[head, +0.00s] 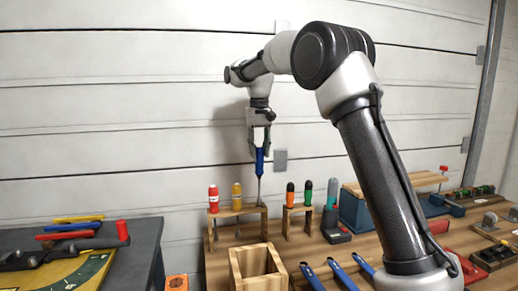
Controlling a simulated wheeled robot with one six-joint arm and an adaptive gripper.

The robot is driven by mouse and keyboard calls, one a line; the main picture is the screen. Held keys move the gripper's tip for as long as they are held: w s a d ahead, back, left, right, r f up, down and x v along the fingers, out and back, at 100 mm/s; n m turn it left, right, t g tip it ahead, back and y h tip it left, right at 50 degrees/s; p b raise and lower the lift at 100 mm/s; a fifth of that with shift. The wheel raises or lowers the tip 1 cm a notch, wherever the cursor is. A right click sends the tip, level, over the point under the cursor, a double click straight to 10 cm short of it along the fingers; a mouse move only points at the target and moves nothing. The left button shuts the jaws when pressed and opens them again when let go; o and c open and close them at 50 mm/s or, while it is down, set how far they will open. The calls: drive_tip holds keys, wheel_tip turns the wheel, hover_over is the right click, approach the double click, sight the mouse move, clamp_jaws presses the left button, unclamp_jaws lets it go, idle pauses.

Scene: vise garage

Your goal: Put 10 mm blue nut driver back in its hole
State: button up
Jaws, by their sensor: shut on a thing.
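The blue nut driver (260,161) hangs upright, blue handle on top and metal shaft pointing down. My gripper (260,143) is shut on the top of its handle. The shaft is in front of or over the right end of a small wooden rack (226,213). I cannot tell whether the shaft tip is in a hole or just above or in front of the rack. The hole itself is not visible.
A second wooden rack (287,224) beside it holds orange and green drivers. An open wooden box (235,272) stands in front, with blue-handled tools (339,274) to its right. A grey-topped table (135,245) with pliers is at left. The wall is close behind.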

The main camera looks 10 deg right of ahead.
sight(259, 178)
drive_tip(key=shift+f, duration=0.15)
idle(0.4)
drive_tip(key=shift+f, duration=2.65)
drive_tip(key=shift+f, duration=1.85)
drive_tip(key=shift+f, duration=1.6)
